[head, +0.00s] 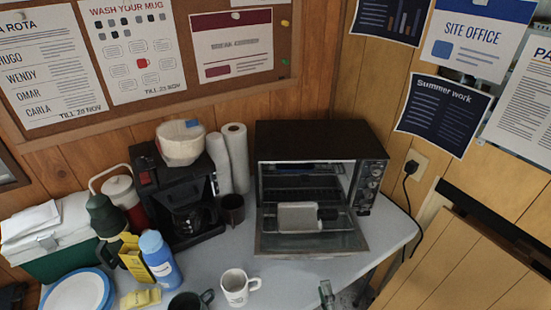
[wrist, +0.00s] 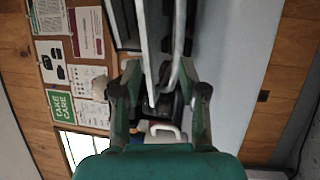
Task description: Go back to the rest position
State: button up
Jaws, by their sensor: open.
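My gripper (wrist: 160,85) shows in the wrist view, with its green body at the bottom and its two jointed fingers set apart. Two pale strips run upward between and beyond the fingers; I cannot tell what they belong to. I see nothing clearly held. In the head view a small grey-green part is at the bottom edge, too cut off to make out. The toaster oven (head: 320,145) stands at the back of the worktop (head: 290,292) with its door (head: 345,243) lowered. A pale block with a dark end (head: 297,217) is at the oven's opening.
The coffee maker (head: 180,195), a paper towel roll (head: 237,155) and a dark mug (head: 232,208) stand left of the oven. A white mug (head: 236,287), a blue bottle (head: 158,258) and a plate (head: 78,292) are nearer.

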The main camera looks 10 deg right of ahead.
jog(key=s+a+r+m+g, duration=0.1)
jog(key=s+r+m, duration=0.2)
jog(key=s+m, duration=0.3)
jog(key=s+a+r+m+g+y, duration=0.1)
jog(key=s+m, duration=0.4)
jog(key=s, duration=1)
jog(key=s+a+r+m+g, duration=0.1)
jog(key=s+r+m+g, duration=0.2)
jog(key=s, duration=0.7)
notch_tip(320, 180, up, 2)
jog(key=m, duration=0.3)
jog(key=shift+s+r+m, duration=0.15)
jog(key=shift+s+m, duration=0.15)
jog(key=shift+s, duration=0.1)
